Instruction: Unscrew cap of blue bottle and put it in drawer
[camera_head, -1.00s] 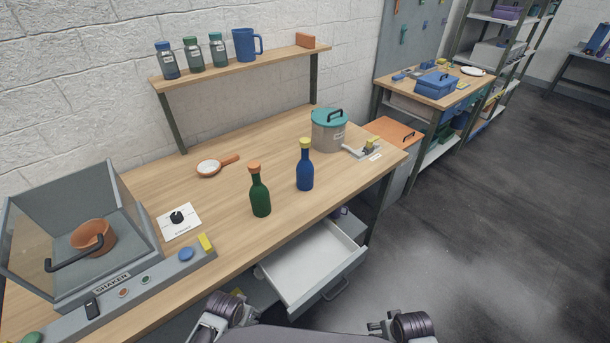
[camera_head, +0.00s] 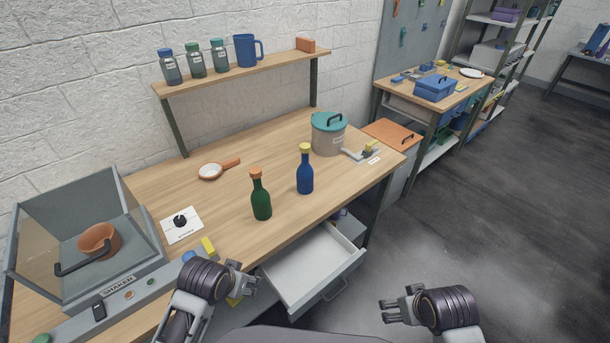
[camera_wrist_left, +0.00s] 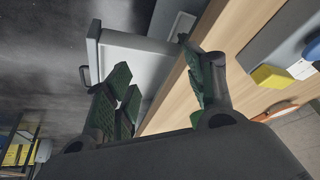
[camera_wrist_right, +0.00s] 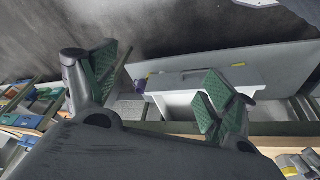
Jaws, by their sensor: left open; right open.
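The blue bottle (camera_head: 305,176) stands upright on the wooden table with a yellow cap (camera_head: 305,148) on its neck. A green bottle (camera_head: 261,201) with an orange cap stands to its left. The drawer (camera_head: 312,268) under the table's front edge is pulled out, and its white inside looks empty. It also shows in the left wrist view (camera_wrist_left: 135,62) and the right wrist view (camera_wrist_right: 200,88). My left gripper (camera_head: 250,282) is open and empty, left of the drawer near the table edge. My right gripper (camera_head: 388,310) is open and empty, right of the drawer over the floor.
A shaker box (camera_head: 95,245) with an orange pot stands at the left. A lidded pot (camera_head: 328,135) stands behind the blue bottle. A brush-like round tool (camera_head: 212,171) and a white card (camera_head: 181,226) lie on the table. A shelf (camera_head: 240,75) holds several containers.

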